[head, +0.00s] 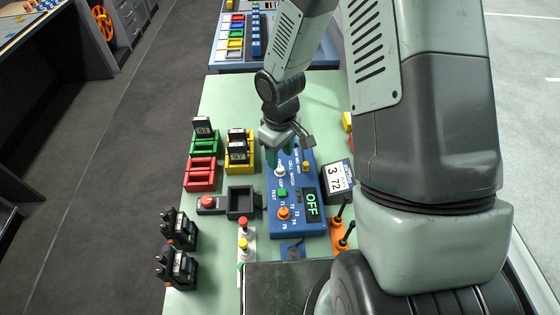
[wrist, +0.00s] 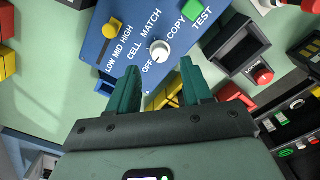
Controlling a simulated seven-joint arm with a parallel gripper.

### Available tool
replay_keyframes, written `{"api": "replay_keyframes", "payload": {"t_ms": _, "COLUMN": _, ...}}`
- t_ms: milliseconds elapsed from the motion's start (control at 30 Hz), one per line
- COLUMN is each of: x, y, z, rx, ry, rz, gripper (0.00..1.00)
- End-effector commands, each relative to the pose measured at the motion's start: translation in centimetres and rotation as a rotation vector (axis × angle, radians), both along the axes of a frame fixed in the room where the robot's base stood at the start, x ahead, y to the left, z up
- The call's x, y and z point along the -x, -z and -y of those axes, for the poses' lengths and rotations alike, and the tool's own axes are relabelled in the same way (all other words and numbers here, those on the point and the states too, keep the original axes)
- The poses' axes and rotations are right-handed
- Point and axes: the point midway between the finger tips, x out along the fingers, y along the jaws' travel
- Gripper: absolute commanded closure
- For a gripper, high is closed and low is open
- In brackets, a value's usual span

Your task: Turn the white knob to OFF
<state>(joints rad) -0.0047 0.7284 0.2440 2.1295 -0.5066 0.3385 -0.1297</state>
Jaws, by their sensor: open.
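The white knob (wrist: 160,50) sits on a blue panel (wrist: 115,65). In the wrist view the labels OFF, MATCH and COPY are printed around it. Its exact pointing direction is too small to tell. The knob (head: 280,171) also shows in the head view, on the far half of the blue panel. My gripper (wrist: 158,80) is open and empty, with green fingers. In the wrist view the knob appears just beyond the fingertips, lined up with the gap between them. In the head view my gripper (head: 279,150) is over the far end of the panel.
Red (head: 200,174), green and yellow racks and a dark tray (head: 240,202) stand left. A white numbered box (head: 338,178) stands close on the right.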

Motion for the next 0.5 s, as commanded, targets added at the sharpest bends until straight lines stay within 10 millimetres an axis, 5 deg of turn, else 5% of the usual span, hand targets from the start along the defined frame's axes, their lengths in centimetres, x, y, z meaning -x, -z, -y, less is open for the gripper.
{"api": "replay_keyframes", "payload": {"t_ms": 200, "x": -0.1, "y": -4.3, "z": 0.0, "rx": -0.001, "ry": 0.001, "rz": 0.004, "gripper": 0.5}}
{"api": "replay_keyframes", "payload": {"t_ms": 500, "x": 0.0, "y": -6.3, "z": 0.0, "rx": 0.0, "ry": -0.001, "rz": 0.0, "gripper": 0.5}}
